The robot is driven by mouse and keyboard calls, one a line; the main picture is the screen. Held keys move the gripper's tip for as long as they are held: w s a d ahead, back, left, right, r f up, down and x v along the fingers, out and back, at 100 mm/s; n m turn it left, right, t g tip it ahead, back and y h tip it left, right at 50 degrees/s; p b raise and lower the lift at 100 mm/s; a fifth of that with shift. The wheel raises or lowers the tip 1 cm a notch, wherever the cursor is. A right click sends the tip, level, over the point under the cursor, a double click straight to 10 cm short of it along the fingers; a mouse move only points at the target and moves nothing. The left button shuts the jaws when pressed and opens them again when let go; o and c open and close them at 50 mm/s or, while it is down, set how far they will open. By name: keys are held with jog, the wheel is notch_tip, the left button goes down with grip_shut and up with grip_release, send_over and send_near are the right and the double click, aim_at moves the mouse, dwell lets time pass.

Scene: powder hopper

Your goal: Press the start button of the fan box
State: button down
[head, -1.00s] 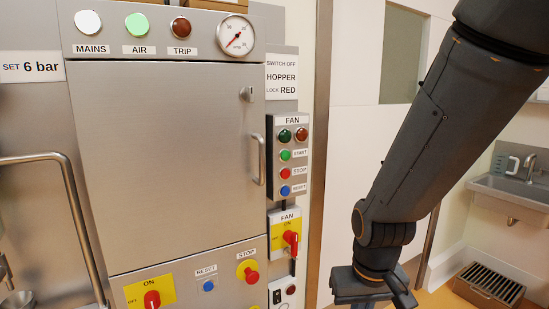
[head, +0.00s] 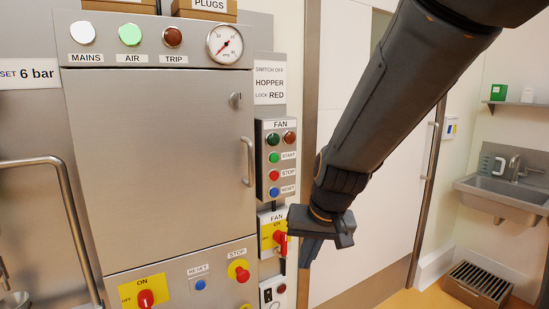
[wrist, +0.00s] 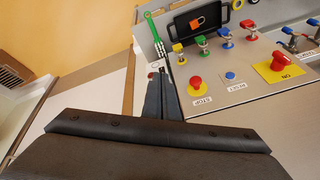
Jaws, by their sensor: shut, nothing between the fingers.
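The fan box (head: 260,185) is a narrow grey box headed FAN, on the panel right of the large steel door. Its green start button (head: 274,157) sits under two lamps, above the red stop button (head: 274,175) and the blue reset button (head: 274,192). My gripper (head: 304,264) is shut and empty, pointing down. In the picture it is right of and below the fan box, apart from the start button. In the wrist view my shut fingers (wrist: 164,76) show near the lower panel. I cannot make out the fan box there.
A yellow fan switch with a red handle (head: 278,238) is below the fan box, close left of my gripper in the picture. Several padlocks hang beside the lower panel's red stop button (wrist: 195,84).

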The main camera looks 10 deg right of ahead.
aim_at(274, 158)
jog(key=w+r+m+t, duration=0.1)
jog(key=w+r, duration=0.2)
jog(key=r, duration=0.3)
jog(key=w+d+r+m+t, duration=0.1)
jog(key=w+r+t, duration=0.1)
jog(key=r, duration=0.4)
jog(key=w+r+t+p, duration=0.1)
jog(key=w+r, duration=0.4)
jog(key=r, duration=0.1)
jog(key=shift+d+r+m+t+y, duration=0.25)
jog(key=shift+d+m+t+y, duration=0.05)
jog(key=shift+d+m+y, duration=0.1)
jog(key=shift+w+a+p, duration=0.45)
jog(key=shift+w, duration=0.95)
jog(key=shift+w+a+p, duration=0.45)
jog(key=shift+w, duration=1)
jog(key=shift+w+a+p, duration=0.45)
jog(key=shift+w, duration=0.95)
jog(key=shift+w+a, duration=0.1)
jog(key=shift+w, duration=0.25)
jog(key=shift+w+a, duration=0.1)
jog(key=shift+w, duration=0.25)
jog(key=shift+s, duration=0.1)
jog(key=shift+s+d+b, duration=0.25)
jog(key=shift+s+b, duration=0.05)
jog(key=shift+s, duration=0.35)
